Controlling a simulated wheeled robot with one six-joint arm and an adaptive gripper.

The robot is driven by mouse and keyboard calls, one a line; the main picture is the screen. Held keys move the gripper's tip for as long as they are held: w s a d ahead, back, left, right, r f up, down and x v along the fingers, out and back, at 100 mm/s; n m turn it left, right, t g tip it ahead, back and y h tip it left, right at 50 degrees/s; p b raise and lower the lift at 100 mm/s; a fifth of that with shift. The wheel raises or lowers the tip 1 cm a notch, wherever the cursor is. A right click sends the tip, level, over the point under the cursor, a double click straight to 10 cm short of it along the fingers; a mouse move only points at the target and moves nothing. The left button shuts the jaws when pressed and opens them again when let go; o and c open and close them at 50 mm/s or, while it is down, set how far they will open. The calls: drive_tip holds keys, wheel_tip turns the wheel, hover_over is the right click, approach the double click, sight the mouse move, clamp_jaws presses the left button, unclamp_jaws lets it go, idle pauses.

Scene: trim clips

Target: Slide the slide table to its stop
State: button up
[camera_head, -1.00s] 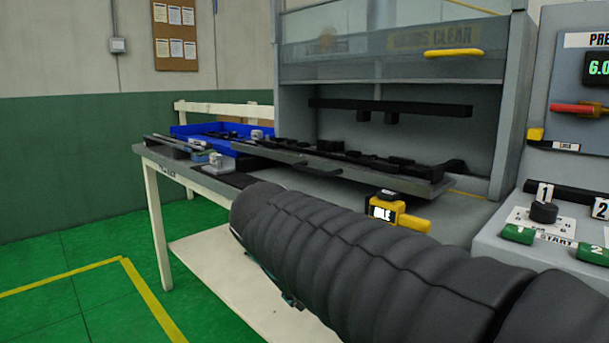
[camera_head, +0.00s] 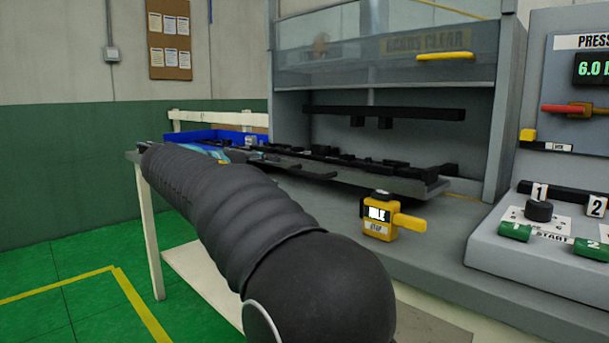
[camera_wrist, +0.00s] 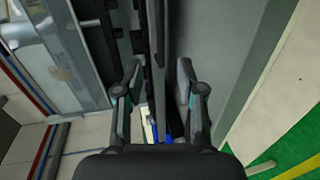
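The slide table (camera_head: 408,183) is a long grey plate carrying black fixtures, lying on the bench below the press opening. A dark handle-like piece (camera_head: 312,173) sticks out from its front edge. In the wrist view, my gripper (camera_wrist: 159,75) is open, its two fingers well apart. A long dark edge (camera_wrist: 158,45), apparently of the slide table, runs between and beyond the fingers. I cannot tell whether either finger touches it. In the head view my arm covers most of the gripper and the table's left part.
A yellow device with an "IDLE" display (camera_head: 380,215) stands on the bench front. A blue tray (camera_head: 205,135) lies at the back left. The press guard (camera_head: 385,50) is above the opening. A control panel (camera_head: 545,225) with green buttons is at the right.

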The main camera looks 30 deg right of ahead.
sight(303, 173)
drive_tip(key=x, duration=1.1)
drive_tip(key=shift+w+d+f, duration=0.1)
drive_tip(key=shift+d, duration=0.3)
clamp_jaws()
